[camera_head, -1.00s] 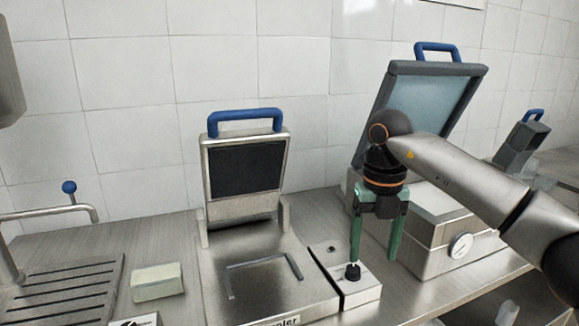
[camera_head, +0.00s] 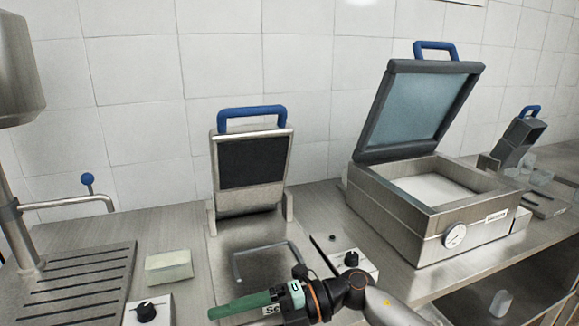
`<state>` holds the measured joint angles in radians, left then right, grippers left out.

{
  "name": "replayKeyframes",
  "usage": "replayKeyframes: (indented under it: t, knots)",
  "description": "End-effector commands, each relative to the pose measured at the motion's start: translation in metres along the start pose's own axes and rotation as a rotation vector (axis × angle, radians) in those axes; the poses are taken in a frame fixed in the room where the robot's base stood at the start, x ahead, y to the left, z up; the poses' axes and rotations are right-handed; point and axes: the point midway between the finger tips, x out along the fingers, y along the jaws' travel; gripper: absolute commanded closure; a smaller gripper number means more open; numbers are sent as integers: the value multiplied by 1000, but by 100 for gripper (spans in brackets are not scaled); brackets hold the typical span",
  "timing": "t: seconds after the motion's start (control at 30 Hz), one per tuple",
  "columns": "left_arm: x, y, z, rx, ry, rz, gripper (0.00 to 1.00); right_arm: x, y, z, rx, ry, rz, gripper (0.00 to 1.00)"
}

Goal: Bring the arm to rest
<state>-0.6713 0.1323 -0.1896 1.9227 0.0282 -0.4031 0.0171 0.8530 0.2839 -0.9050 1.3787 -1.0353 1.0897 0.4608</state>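My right arm comes in from the bottom right of the head view. Its gripper (camera_head: 240,303) has green fingers and lies low, pointing left, in front of the sealer with the raised blue-handled lid (camera_head: 250,165). The fingers are seen from the side and overlap, so I cannot tell whether they are open or shut. No object shows at the fingertips. My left gripper is not in view.
An open chamber machine (camera_head: 430,215) with a gauge stands at the right. A control box with a black knob (camera_head: 352,262) sits beside the sealer. A pale block (camera_head: 168,266), a drain grate (camera_head: 80,285) and a faucet (camera_head: 65,204) are at the left.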

Motion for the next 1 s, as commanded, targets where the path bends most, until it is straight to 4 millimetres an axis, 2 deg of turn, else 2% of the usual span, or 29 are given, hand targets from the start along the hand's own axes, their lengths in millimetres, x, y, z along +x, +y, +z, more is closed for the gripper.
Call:
replayKeyframes:
  t: [0.1, 0.2, 0.27, 0.37, 0.47, 0.57, 0.67, 0.77, 0.8, 0.9, 1.0]
  knots:
    - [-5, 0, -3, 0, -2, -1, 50, 4, 13, -2, 119, -84, 276, 28]
    - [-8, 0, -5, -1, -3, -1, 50, -8, 16, 6, 236, -192, 483, 28]
    - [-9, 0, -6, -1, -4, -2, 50, -19, 13, 12, 316, -268, 594, 28]
    - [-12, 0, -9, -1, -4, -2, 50, -44, -4, 22, 465, -409, 758, 28]
    - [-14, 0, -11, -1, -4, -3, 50, -72, -37, 29, 631, -566, 889, 28]
    - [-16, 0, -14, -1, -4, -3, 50, -100, -82, 27, 813, -733, 989, 28]
    - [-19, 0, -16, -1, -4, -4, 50, -126, -137, 14, 1007, -906, 1053, 28]
    - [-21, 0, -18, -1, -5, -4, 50, -147, -198, -13, 1213, -1077, 1084, 28]
    - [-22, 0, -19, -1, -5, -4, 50, -153, -221, -27, 1295, -1143, 1085, 28]
    - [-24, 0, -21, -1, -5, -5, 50, -164, -275, -69, 1489, -1287, 1069, 28]
    - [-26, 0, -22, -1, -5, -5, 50, -169, -312, -108, 1641, -1389, 1038, 28]
